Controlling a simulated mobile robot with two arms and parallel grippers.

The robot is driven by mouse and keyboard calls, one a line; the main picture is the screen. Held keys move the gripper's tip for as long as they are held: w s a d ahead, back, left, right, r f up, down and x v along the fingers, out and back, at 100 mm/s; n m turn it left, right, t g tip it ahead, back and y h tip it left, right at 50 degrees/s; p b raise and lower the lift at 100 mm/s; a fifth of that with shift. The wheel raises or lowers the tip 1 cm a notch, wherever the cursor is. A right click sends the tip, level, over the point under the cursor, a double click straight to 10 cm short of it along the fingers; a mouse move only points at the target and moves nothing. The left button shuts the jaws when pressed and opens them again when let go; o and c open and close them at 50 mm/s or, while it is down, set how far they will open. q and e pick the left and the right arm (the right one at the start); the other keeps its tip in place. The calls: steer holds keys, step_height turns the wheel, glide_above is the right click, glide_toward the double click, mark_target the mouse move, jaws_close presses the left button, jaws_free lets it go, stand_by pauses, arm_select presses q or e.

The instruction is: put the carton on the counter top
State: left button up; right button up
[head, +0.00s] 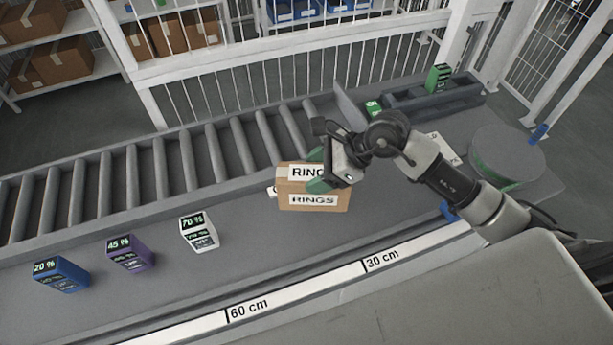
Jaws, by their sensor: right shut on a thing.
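The carton (313,201) is a brown box with white labels reading RINGS. It is in the middle of the head view, over the long grey counter top (150,290). My right gripper (322,178) reaches in from the right and is shut on the carton at its upper part, covering part of the top label. The carton looks upright. Whether its bottom touches the grey surface or hangs a little above it, I cannot tell. My left gripper is not in view.
A white (198,232), a purple (130,252) and a blue box (61,275) with percent labels stand at left. A roller conveyor (200,155) runs behind. A green box (438,78) stands on a dark rack at back right. A round grey disc (507,155) is at right.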

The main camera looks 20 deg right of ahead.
steer(key=shift+w+a+f, duration=0.45)
steer(key=shift+a+f, duration=0.05)
steer(key=shift+a, duration=0.3)
steer(key=shift+f+p, duration=0.3)
step_height(320, 180, down, 3)
steer(key=shift+f+p, duration=0.1)
steer(key=shift+p, duration=0.45)
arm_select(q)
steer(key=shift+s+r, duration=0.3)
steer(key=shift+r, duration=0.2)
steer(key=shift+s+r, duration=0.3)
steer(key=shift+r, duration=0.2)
arm_select(e)
steer(key=shift+f, duration=0.2)
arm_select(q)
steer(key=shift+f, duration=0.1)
arm_select(e)
steer(key=shift+f, duration=0.1)
steer(key=o, duration=1)
steer(key=shift+f, duration=0.15)
steer(key=o, duration=0.5)
steer(key=shift+c, duration=0.2)
